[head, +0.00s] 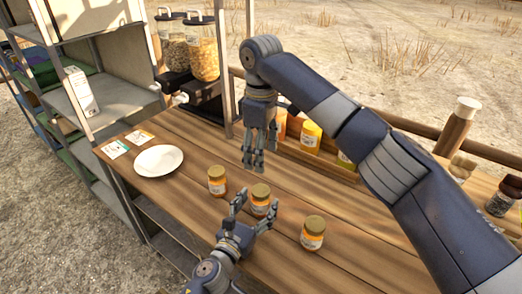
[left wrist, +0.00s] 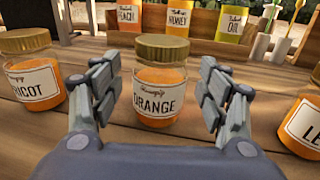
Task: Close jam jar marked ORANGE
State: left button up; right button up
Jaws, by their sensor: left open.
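The ORANGE jar (left wrist: 158,102) stands upright on the wooden counter, with orange contents and a white label. Its gold lid (left wrist: 162,47) sits on top; I cannot tell how tight it is. In the head view it is the middle jar (head: 260,209) of three. My left gripper (head: 254,208) is open, with its fingers on either side of the jar; in the left wrist view (left wrist: 160,88) gaps show between fingers and glass. My right gripper (head: 260,160) hangs pointing down above the counter, behind the jars; its opening is unclear.
A jar labelled with "ICOT" (left wrist: 32,82) stands left and one starting "LE" (left wrist: 302,122) right, both gold-lidded. A white plate (head: 159,161) and cards lie left. Dispensers (head: 202,55) stand behind. A rack of labelled containers (head: 310,138) lines the back edge.

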pick_arm(q)
jog(key=v, duration=1.1)
jog(key=shift+s+a, duration=0.2)
jog(key=shift+s, duration=0.1)
